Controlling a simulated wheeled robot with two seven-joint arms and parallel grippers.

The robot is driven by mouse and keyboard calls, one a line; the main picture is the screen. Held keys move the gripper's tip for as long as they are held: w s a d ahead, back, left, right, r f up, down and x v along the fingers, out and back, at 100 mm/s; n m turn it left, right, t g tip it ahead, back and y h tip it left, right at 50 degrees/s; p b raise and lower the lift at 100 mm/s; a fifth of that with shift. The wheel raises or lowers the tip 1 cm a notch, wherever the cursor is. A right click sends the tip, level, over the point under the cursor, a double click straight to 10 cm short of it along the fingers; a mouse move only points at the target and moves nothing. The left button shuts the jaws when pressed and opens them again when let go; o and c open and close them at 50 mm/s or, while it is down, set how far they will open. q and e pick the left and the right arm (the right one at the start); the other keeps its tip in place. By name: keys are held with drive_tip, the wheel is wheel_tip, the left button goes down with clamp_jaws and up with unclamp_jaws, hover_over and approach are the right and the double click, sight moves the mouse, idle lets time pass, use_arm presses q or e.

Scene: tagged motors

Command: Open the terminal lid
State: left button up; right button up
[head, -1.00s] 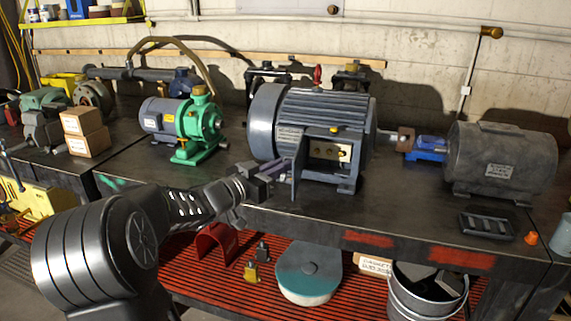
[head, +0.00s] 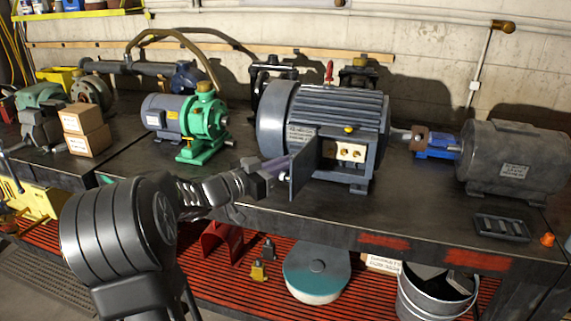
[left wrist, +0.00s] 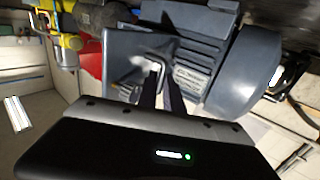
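The terminal lid (head: 304,170) is a dark flat plate standing out from the left edge of the terminal box on the large blue-grey motor (head: 335,108). The box (head: 350,152) is uncovered, with brass-coloured terminals showing inside. My left gripper (head: 279,166) is at the lid's left face, its fingers pointing at the plate. In the left wrist view the two fingers (left wrist: 162,88) reach to a bright bent metal piece in front of the blue-grey lid (left wrist: 128,42). A narrow gap shows between them; whether they grip it is unclear. My right gripper is out of view.
A green pump (head: 203,125) with a grey motor stands left of the large motor. A grey motor (head: 512,160) with a blue coupling is at the right. A black tray (head: 502,227) and an orange cone (head: 547,240) lie near the front edge. A bucket (head: 435,295) stands below.

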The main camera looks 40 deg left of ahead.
use_arm(q)
drive_tip(key=o, duration=0.3)
drive_tip(key=shift+w+d, duration=0.15)
drive_tip(key=shift+w, duration=0.1)
drive_tip(key=shift+o, duration=0.5)
drive_tip(key=shift+s, duration=0.1)
drive_tip(key=shift+f, duration=0.1)
drive_tip(key=s+a, duration=0.1)
drive_tip(key=s, duration=0.6)
drive_tip(key=shift+s, duration=0.4)
drive_tip(key=shift+a, duration=0.1)
